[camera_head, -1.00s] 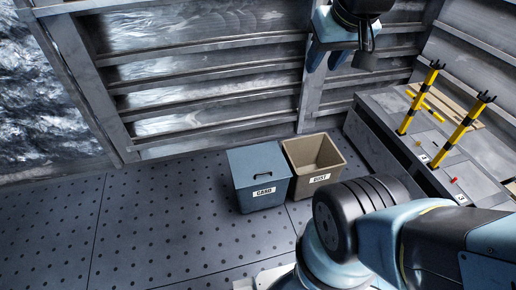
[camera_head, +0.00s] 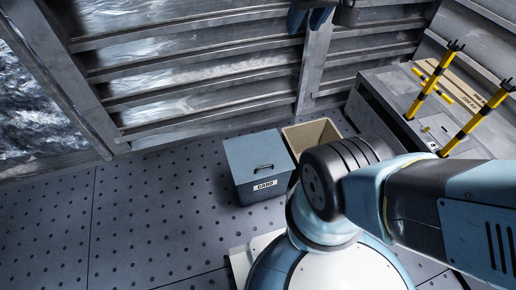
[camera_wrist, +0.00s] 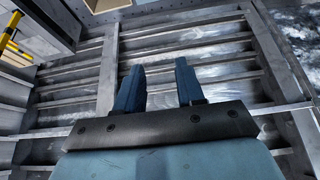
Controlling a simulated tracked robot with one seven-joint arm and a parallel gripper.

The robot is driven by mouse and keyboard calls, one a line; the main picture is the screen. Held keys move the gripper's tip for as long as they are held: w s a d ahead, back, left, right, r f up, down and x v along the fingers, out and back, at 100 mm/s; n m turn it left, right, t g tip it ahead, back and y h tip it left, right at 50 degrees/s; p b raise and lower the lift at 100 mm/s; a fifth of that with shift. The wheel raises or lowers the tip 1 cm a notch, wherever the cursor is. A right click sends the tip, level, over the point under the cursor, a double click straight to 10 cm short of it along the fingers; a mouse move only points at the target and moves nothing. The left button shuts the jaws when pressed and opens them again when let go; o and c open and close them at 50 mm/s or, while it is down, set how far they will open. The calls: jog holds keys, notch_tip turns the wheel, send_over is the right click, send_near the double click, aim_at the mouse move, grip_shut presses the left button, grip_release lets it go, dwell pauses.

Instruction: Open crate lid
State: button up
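A blue-grey crate (camera_head: 243,185) labelled CARD stands on the floor, its flat lid (camera_head: 257,152) closed with a dark handle (camera_head: 263,167) on top. My gripper shows at the top edge of the head view (camera_head: 311,18), high above and beyond the crate, partly cut off by the frame. In the wrist view my gripper (camera_wrist: 162,85) has its two blue fingers apart, with nothing between them. The wrist camera faces the slatted wall, and the CARD crate is not in that view.
An open tan bin (camera_head: 312,131) stands right beside the crate, partly hidden by my arm. A grey bench (camera_head: 392,92) with yellow-black posts (camera_head: 434,80) is at the right. The slatted wall (camera_head: 205,75) is behind. The dotted floor (camera_head: 150,215) left of the crate is clear.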

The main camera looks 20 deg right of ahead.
jog(key=shift+w, duration=0.1)
jog(key=n+g, duration=0.4)
jog(key=n, duration=0.6)
send_over(263, 163)
jog(key=w, duration=0.1)
notch_tip(263, 163, down, 24)
notch_tip(263, 163, down, 18)
jog(key=w+n+g, duration=0.2)
jog(key=w+n, duration=0.1)
jog(key=n, duration=0.1)
jog(key=s+f+n, duration=0.1)
jog(key=s+f, duration=0.1)
jog(key=f, duration=0.9)
jog(key=s+f+n+g, duration=0.1)
jog(key=s+f, duration=0.2)
jog(key=f, duration=0.9)
jog(key=s+a+f+n, duration=0.1)
jog(key=s+f+n, duration=0.1)
jog(key=f, duration=0.9)
jog(key=shift+s+a+f+g, duration=0.1)
jog(key=shift+s+f+g, duration=0.05)
jog(key=shift+s+g, duration=0.3)
grip_shut()
